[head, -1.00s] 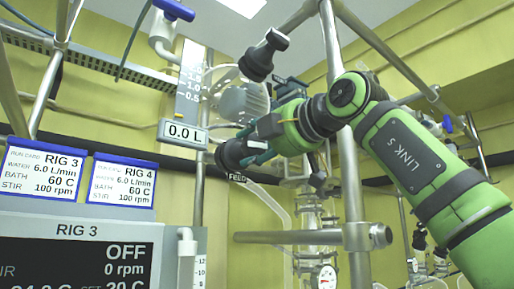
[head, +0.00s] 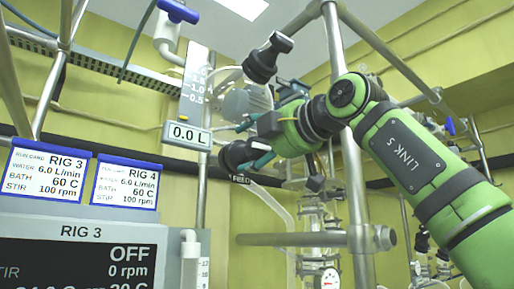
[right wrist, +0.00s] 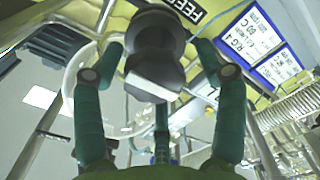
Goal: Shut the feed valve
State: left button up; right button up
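The feed valve's black handle (head: 236,154) is at the middle of the head view, just above a FEED label (head: 241,179). In the right wrist view the handle (right wrist: 155,55) is a dark knob with a white mark on its near end. It lies between the fingers of my right gripper (right wrist: 160,55). The fingers are spread, with a gap showing on each side of the knob. In the head view my right gripper (head: 256,150) comes to the handle from the right. My left gripper is not in view.
A steel post (head: 354,180) and a horizontal bar (head: 290,239) stand near my right arm. A 0.0 L display (head: 190,136) is left of the handle. Two run cards (head: 125,183) sit on the RIG 3 panel (head: 85,255) at lower left. Glassware (head: 315,225) stands below my arm.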

jog(key=shift+d, duration=0.2)
jog(key=shift+s+d, duration=0.1)
jog(key=shift+d, duration=0.05)
jog(key=v, duration=1.1)
jog(key=shift+s, duration=0.3)
